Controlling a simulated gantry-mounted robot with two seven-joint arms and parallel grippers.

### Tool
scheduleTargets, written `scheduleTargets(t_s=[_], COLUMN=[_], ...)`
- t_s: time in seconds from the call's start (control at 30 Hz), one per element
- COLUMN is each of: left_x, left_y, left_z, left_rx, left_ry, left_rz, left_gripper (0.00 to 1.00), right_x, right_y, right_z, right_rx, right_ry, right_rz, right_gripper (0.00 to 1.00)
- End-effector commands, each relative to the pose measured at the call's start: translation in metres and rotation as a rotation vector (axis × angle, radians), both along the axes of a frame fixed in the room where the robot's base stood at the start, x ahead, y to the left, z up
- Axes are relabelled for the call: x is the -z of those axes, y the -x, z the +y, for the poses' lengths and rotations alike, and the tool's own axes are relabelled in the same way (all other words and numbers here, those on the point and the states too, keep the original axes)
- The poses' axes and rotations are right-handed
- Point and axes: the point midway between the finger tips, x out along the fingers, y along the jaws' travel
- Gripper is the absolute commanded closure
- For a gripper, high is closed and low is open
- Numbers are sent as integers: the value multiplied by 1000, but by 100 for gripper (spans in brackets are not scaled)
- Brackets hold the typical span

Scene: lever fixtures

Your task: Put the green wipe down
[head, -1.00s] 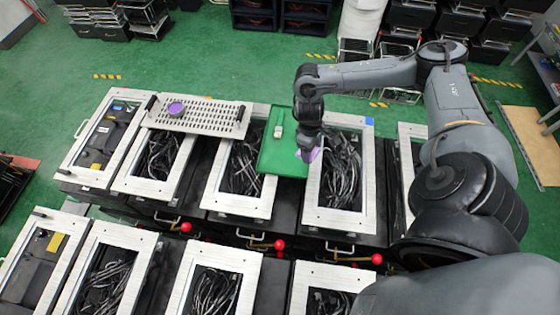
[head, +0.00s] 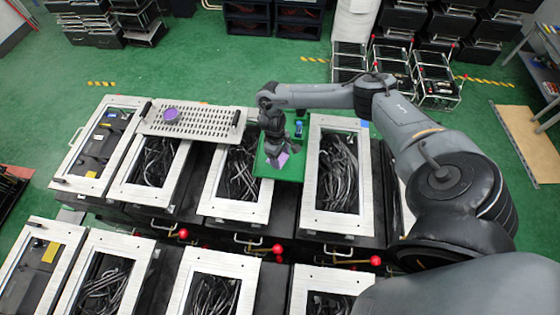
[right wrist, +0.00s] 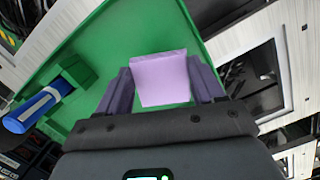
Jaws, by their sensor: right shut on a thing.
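My right gripper (head: 277,157) is shut on a lilac wipe (right wrist: 160,78), a small folded-looking block between its two fingers in the right wrist view. The wipe also shows in the head view (head: 283,159). The held piece looks lilac; I see no separate green wipe. Gripper and wipe are over the green tray (right wrist: 120,35), which also shows in the head view (head: 288,173). I cannot tell whether the wipe touches the tray. My left gripper is not in view.
A blue cylindrical item (right wrist: 38,108) sits at a green holder on the tray. A perforated plate (head: 205,125) with a purple round piece (head: 171,115) lies left of the tray. Metal-framed boxes with dark cables surround it. Red-knobbed levers (head: 277,249) stick out along the black fronts.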

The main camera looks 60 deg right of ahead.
Motion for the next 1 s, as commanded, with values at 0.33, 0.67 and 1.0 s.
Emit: scheduleTargets(t_s=[0.33, 0.67, 1.0], left_x=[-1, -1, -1], left_y=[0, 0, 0], left_z=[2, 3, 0], left_rx=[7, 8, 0], left_ry=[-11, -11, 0], left_rz=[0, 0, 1], left_gripper=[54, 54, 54], right_x=[32, 41, 44], right_y=[-1, -1, -1], right_z=[0, 0, 0], right_rx=[0, -1, -2], right_ry=[0, 0, 0], right_rz=[2, 0, 0], right_gripper=[61, 61, 22])
